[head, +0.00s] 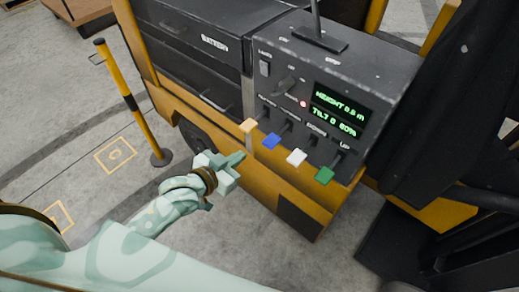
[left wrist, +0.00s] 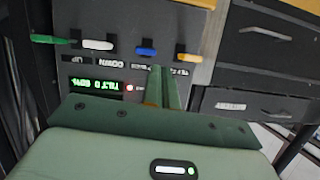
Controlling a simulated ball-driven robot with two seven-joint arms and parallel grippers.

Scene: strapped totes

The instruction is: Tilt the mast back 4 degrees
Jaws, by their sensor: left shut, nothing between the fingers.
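The yellow machine's dark control panel (head: 300,88) carries a row of levers with coloured tips: yellow (head: 248,126), blue (head: 271,141), white (head: 297,158) and green (head: 325,176). Its green-lit display (head: 338,108) appears to read height 0.6 m and tilt 0. My left gripper (head: 241,156) is shut and empty, just below and in front of the yellow and blue levers. In the left wrist view the panel is upside down; the shut fingers (left wrist: 163,70) point between the blue lever (left wrist: 147,51) and the yellow lever (left wrist: 188,57), with no clear contact. My right gripper is not in view.
A small red light (head: 303,103) glows beside the display. A yellow and black post (head: 130,100) stands on the floor at the left. A dark seat (head: 440,100) is right of the panel. The grey floor (head: 70,130) at the left is mostly open.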

